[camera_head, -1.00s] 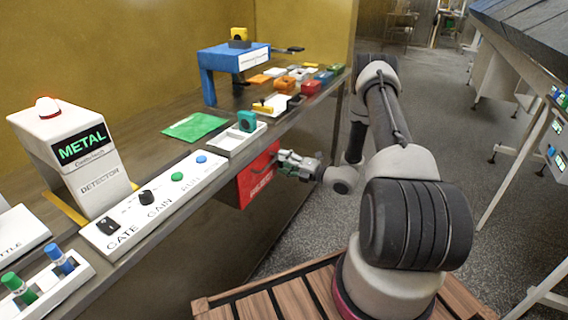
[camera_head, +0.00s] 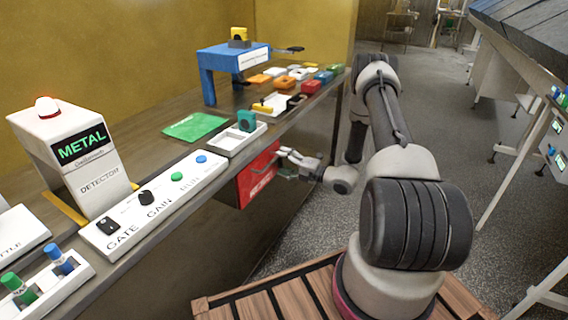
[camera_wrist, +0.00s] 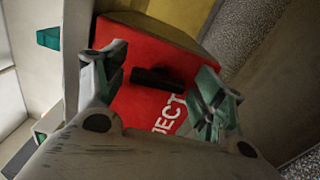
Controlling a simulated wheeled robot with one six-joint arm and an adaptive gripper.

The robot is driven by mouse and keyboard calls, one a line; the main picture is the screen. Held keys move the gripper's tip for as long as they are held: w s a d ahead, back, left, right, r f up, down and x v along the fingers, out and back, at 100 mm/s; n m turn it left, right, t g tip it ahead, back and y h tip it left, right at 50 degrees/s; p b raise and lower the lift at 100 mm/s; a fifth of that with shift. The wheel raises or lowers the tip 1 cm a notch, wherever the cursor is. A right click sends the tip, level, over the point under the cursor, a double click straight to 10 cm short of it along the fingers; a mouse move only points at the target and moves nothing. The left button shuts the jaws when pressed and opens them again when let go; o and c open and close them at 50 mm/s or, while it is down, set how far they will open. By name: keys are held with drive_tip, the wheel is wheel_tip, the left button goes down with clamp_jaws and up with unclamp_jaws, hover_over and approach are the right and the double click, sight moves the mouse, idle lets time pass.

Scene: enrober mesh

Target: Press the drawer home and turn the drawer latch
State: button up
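The red drawer (camera_head: 256,182) is under the bench edge, with white lettering on its front. In the wrist view, its red front (camera_wrist: 135,105) fills the middle, partly covered by my fingers, and part of its side shows. The black bar-shaped latch (camera_wrist: 157,80) on the front lies roughly crosswise in the wrist picture. My gripper (camera_head: 287,162) is in front of the drawer. In the wrist view, its fingers (camera_wrist: 160,72) are spread on either side of the latch, with nothing between them that I see gripped. Whether the fingertips touch the front is unclear.
The bench above carries a white control panel (camera_head: 158,203), a metal detector box (camera_head: 75,155), a white tray (camera_head: 237,139) and a blue stand (camera_head: 233,58). The bench edge runs just above my gripper. The grey floor to the right is open.

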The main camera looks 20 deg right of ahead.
idle(0.3)
drive_tip(key=v, duration=1.2)
